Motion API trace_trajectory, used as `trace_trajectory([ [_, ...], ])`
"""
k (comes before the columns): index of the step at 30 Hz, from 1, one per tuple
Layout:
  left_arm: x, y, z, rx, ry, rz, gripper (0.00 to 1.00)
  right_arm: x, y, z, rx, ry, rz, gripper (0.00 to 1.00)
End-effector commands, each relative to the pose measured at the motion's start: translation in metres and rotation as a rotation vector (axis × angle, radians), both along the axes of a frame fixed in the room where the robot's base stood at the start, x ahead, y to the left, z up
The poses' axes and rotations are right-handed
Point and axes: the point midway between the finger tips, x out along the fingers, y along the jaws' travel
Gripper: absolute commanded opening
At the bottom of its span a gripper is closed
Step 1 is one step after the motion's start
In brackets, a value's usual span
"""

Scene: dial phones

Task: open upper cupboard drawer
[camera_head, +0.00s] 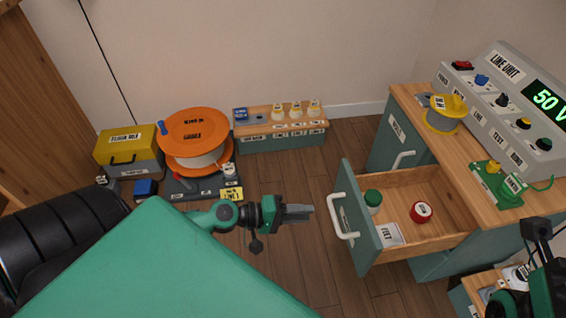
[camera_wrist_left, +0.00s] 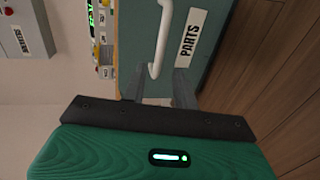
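The upper drawer (camera_head: 440,205) of the green cupboard (camera_head: 395,135) stands pulled out, its wooden inside showing. Its green front (camera_head: 358,225) carries a white bar handle (camera_head: 337,216). My left gripper (camera_head: 308,212) is just left of this handle, with a small gap in the head view. In the left wrist view the gripper (camera_wrist_left: 157,88) has its fingers apart, with the end of the white handle (camera_wrist_left: 160,40) beyond and between them; the front is labelled PARTS (camera_wrist_left: 188,40). My right arm shows at the lower right; its fingertips are not clear.
The drawer holds a green-capped jar (camera_head: 373,198), a red round item (camera_head: 421,212) and a FELT packet (camera_head: 389,235). The line unit (camera_head: 510,90) and yellow spool (camera_head: 445,113) stand on top. An orange reel (camera_head: 195,135) is at the left.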

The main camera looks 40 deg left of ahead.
Motion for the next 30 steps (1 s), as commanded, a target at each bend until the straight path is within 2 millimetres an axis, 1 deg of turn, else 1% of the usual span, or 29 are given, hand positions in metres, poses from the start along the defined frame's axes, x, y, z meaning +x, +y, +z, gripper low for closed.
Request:
trace_trajectory([
  [1, -0.006, 0.006, 0.0, 0.0, 0.003, 0.003, 0.29, -0.001, 0.0, 0.001, 0.001, -0.007, 0.0, 0.36],
  [4, -0.016, 0.015, 0.003, 0.0, 0.003, 0.001, 0.29, -0.001, 0.0, 0.001, 0.001, -0.01, 0.001, 0.36],
  [9, -0.028, 0.027, 0.007, 0.0, 0.002, 0.002, 0.29, -0.001, 0.0, 0.003, -0.002, -0.012, 0.001, 0.36],
  [12, -0.031, 0.032, 0.009, -0.001, 0.001, 0.002, 0.29, -0.001, 0.0, 0.002, -0.003, -0.013, 0.001, 0.36],
  [30, -0.034, 0.034, 0.01, 0.0, 0.0, 0.001, 0.29, -0.001, 0.0, 0.0, -0.005, -0.003, 0.001, 0.36],
])
